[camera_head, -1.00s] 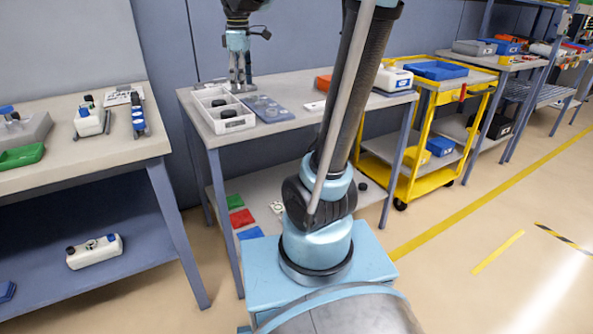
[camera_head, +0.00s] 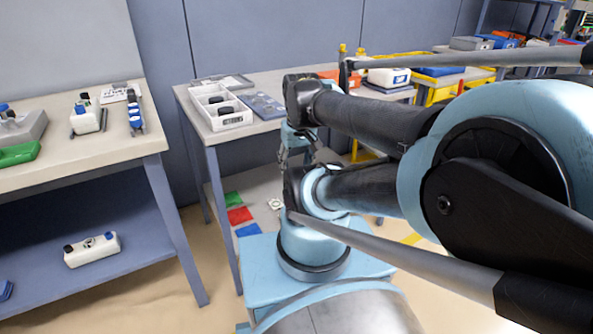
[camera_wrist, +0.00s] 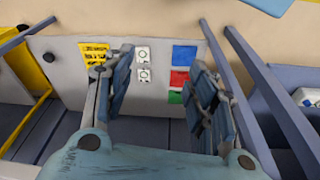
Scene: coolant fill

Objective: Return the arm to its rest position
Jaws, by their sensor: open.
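My arm is folded back, with its links large across the right side of the head view. My gripper (camera_head: 296,157) hangs below the folded wrist, in front of the middle table (camera_head: 190,104). In the wrist view my gripper (camera_wrist: 160,95) has its two fingers wide apart with nothing between them. Beyond the fingers lies the table's lower shelf with white square plates (camera_wrist: 143,64) and blue, red and green squares (camera_wrist: 183,78). The arm hides much of the table's right part in the head view.
A white divided bin (camera_head: 222,112) stands on the middle table. The left workbench (camera_head: 105,140) holds a white container (camera_head: 87,118), with another white container (camera_head: 92,249) on its lower shelf. A yellow cart (camera_head: 440,93) is behind my arm at right. Floor between the tables is clear.

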